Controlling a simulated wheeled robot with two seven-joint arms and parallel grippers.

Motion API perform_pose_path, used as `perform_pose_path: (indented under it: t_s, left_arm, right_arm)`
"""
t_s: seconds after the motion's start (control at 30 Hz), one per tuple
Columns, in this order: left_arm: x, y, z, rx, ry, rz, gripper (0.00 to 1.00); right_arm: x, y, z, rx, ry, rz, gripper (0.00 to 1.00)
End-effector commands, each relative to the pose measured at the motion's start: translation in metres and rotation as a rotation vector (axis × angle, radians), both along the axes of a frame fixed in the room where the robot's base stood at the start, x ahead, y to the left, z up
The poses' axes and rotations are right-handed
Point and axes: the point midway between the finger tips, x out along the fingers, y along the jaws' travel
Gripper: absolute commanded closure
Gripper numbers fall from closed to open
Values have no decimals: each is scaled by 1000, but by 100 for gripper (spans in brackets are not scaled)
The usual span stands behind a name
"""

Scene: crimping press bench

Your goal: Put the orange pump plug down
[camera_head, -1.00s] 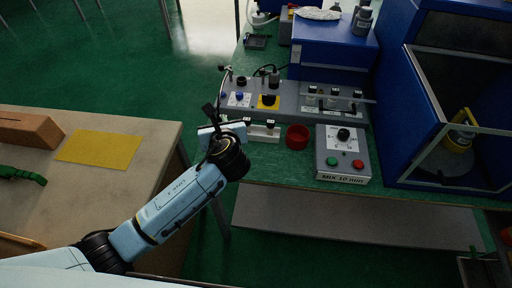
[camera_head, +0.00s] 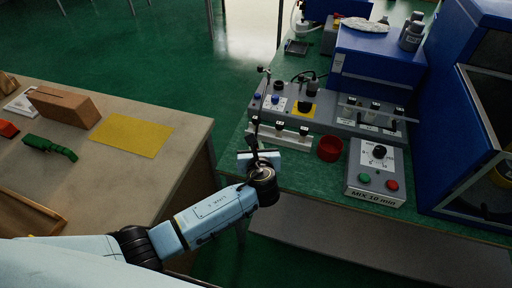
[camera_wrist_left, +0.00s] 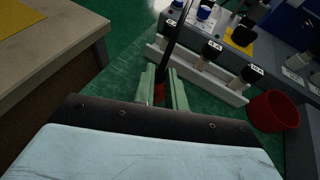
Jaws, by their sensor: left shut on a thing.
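My left gripper (camera_head: 258,160) is at the near left edge of the green bench, in front of the white rack (camera_head: 291,138). In the left wrist view its fingers (camera_wrist_left: 163,92) are shut on a small orange-red piece (camera_wrist_left: 158,93), which fits the orange pump plug. A long dark rod or lead (camera_wrist_left: 175,45) rises from between the fingers. Most of the plug is hidden by the fingers. The white rack also shows just beyond the fingers in the wrist view (camera_wrist_left: 213,78), with several dark-capped items on it. My right gripper is out of view.
A red bowl (camera_head: 330,149) stands right of the rack, with the MIX control box (camera_head: 376,172) beside it. A grey control panel (camera_head: 340,118) lies behind. On the left table are a yellow sheet (camera_head: 131,135), a brown block (camera_head: 64,104) and a green item (camera_head: 50,148).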

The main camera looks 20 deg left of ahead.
Motion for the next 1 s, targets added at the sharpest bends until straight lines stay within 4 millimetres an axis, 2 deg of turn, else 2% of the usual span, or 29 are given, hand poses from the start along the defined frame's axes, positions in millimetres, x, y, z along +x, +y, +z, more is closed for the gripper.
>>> perform_pose_path:
  t_s: [0.17, 0.2, 0.33, 0.67, 0.83, 1.0]
  left_arm:
    - [0, 0, -2, 0, 0, 0, 100]
    - [0, 0, -2, 0, 0, 0, 83]
    - [0, 0, -1, 0, 0, 0, 66]
    - [0, 0, 1, -1, 0, 0, 66]
    - [-18, -7, 10, -2, 1, -1, 66]
    - [-51, -20, 24, -2, 1, -1, 66]
  right_arm:
    - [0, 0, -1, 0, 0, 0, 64]
    - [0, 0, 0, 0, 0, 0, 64]
    - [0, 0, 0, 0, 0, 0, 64]
    - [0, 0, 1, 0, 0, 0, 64]
    - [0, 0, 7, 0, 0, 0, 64]
    - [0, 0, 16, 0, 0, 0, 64]
